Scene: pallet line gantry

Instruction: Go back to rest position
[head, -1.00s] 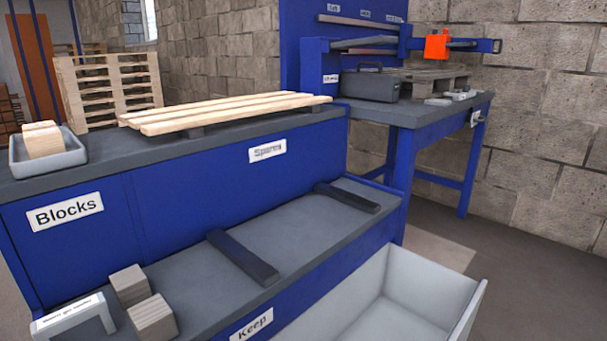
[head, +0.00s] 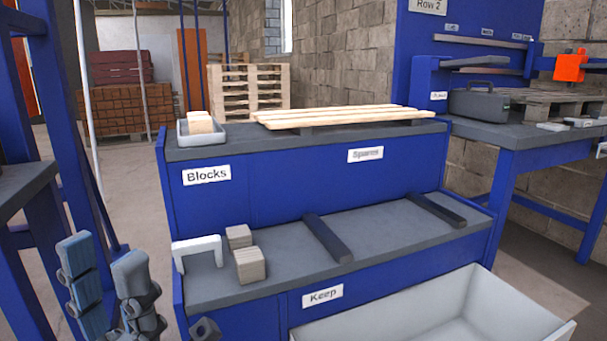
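My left gripper (head: 104,268) is at the lower left of the head view. My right gripper is not clearly in view.
The blue bench has a grey lower shelf (head: 380,242) with two wooden blocks (head: 250,264), a white bracket (head: 198,250) and two dark bars (head: 328,238). Slats (head: 340,117) and a block tray (head: 186,137) are above. A white bin (head: 440,312) stands in front. Floor is free at left.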

